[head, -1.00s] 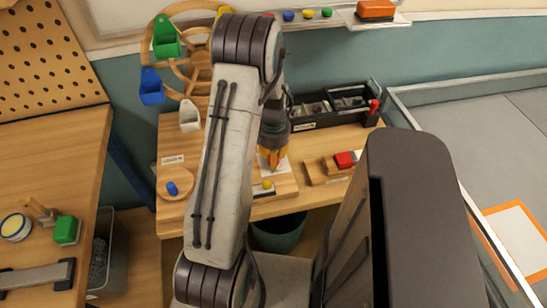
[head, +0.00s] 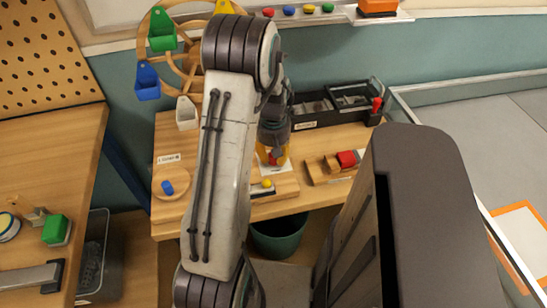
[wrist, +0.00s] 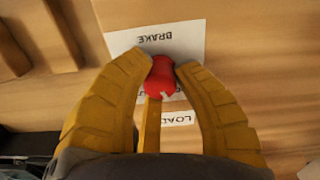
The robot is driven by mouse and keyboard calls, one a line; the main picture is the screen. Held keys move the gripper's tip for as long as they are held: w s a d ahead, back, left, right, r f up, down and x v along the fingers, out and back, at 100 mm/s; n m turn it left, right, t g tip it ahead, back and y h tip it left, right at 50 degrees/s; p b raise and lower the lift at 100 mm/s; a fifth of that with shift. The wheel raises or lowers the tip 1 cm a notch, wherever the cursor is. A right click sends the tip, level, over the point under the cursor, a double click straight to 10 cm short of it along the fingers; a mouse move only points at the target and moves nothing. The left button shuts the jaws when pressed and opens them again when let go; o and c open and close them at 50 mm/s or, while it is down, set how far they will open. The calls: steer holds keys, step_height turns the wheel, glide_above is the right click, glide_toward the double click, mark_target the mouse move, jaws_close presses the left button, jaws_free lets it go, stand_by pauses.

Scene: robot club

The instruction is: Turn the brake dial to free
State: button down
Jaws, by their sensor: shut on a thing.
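The brake dial (wrist: 161,78) is a red knob with a small white mark on its lower edge in the wrist view. A white card reading BRAKE (wrist: 155,38), upside down, lies behind it; lower lettering is mostly hidden by my fingers. My gripper (wrist: 160,72) has its two yellow fingers closed on the knob from both sides. In the head view my gripper (head: 272,157) is low over the wooden bench (head: 225,208), with a bit of red between the fingertips. I cannot tell which setting the dial points to.
A yellow knob (head: 267,183) sits just in front of my gripper. A black organizer (head: 310,121) stands behind. A blue knob (head: 168,187) is at the left, below a bucket wheel (head: 180,60).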

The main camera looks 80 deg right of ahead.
steer(key=shift+a+f+n+b, duration=0.15)
steer(key=shift+n+b, duration=0.15)
steer(key=shift+n, duration=1)
steer(key=c, duration=0.9)
jaws_free()
step_height(320, 180, up, 12)
steer(key=shift+r, duration=0.1)
stand_by(0.4)
